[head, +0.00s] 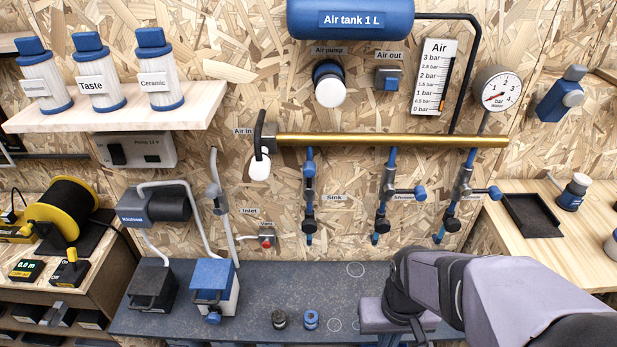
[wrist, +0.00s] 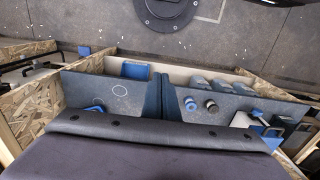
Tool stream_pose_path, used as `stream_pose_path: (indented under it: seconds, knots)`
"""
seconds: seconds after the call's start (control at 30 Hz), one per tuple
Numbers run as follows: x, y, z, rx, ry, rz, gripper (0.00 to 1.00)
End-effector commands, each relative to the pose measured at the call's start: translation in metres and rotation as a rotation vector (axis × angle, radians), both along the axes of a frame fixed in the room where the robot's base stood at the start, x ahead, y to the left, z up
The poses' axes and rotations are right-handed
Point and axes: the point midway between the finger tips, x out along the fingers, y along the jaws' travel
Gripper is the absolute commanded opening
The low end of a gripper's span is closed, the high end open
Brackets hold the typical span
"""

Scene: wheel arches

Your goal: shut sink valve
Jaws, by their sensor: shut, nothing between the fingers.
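The sink valve (head: 309,195) is on the leftmost drop pipe under the brass manifold, beside the label "Sink" (head: 333,197). Its grey body carries a blue part that seems to run in line with the pipe, while the other two valves have blue handles pointing right. A black fitting sits below it. My gripper (wrist: 160,78) is shut and empty, pointing down over the dark bench top in the wrist view. In the head view its wrist (head: 400,300) is at the bottom, right of and well below the sink valve, apart from it. The fingertips are hardly visible there.
The brass manifold (head: 390,140) spans the wall above. The shower valve (head: 383,195) and a third valve (head: 462,185) hang to the right. Two small caps (head: 311,319) stand on the dark bench (head: 260,290). The space before the sink valve is clear.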

Motion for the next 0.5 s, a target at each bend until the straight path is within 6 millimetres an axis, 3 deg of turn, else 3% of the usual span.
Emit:
stream_pose_path:
  seconds: [0.17, 0.27, 0.5]
  knots:
    - [0.0, 0.01, -0.002, 0.0, 0.0, 0.046, 0.0]
    - [-0.003, 0.026, -0.006, 0.0, 0.011, 0.118, 0.0]
    - [-0.034, 0.084, -0.036, -0.024, 0.107, 0.423, 0.0]
